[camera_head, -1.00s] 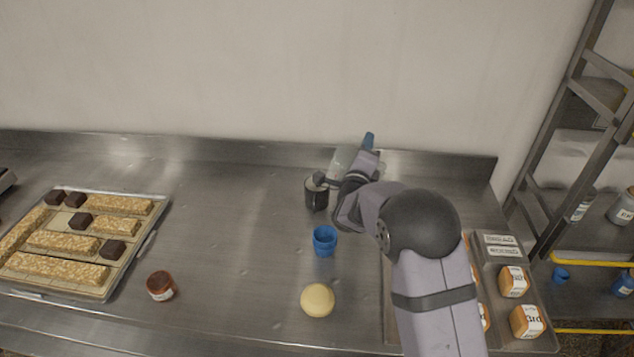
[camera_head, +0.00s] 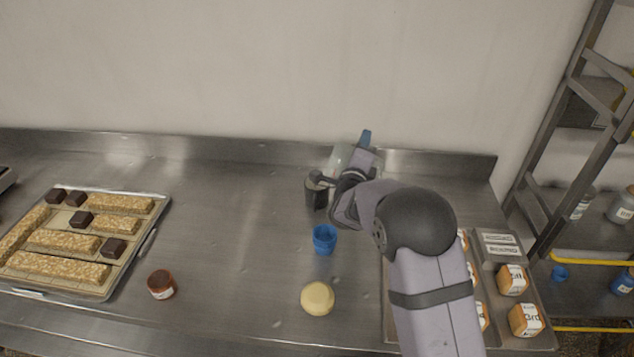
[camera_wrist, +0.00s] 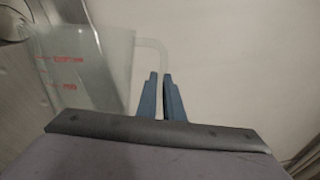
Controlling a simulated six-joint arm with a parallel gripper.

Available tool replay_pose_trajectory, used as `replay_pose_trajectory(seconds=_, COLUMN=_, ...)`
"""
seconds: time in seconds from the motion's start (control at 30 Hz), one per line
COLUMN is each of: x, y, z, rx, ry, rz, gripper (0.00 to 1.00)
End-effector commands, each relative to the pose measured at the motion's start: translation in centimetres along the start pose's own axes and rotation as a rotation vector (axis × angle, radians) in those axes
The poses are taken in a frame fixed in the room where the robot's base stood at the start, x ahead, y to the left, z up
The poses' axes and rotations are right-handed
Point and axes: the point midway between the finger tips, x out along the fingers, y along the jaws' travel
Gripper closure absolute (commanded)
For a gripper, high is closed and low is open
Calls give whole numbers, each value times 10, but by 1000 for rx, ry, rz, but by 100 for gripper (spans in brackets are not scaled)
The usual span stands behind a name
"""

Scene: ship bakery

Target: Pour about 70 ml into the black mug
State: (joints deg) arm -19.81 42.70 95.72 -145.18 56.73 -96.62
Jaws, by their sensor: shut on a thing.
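The black mug (camera_head: 312,196) stands on the steel counter, just left of my wrist, which hides part of it. A clear measuring jug (camera_head: 341,157) is behind and right of the mug, mostly hidden by my arm. In the wrist view the jug (camera_wrist: 95,55) shows red markings on its wall. My gripper (camera_wrist: 160,80) has its blue fingers shut on the jug's handle (camera_wrist: 152,46); a blue finger also shows in the head view (camera_head: 366,138). I cannot tell the liquid level, or whether any liquid is flowing.
A blue cup (camera_head: 324,240) and a pale round bun-like thing (camera_head: 317,298) stand in front of the mug. A small brown jar (camera_head: 161,285) is left, beside a tray of bars (camera_head: 140,262). A tray with packets (camera_head: 545,340) is right. The middle-left counter is clear.

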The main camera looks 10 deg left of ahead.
Motion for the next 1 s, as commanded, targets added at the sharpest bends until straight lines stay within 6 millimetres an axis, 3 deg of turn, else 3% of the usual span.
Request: replay_pose_trajectory(seconds=1.0, x=0, y=-3, z=11, rx=-39, ry=-3, rz=-2, gripper=100)
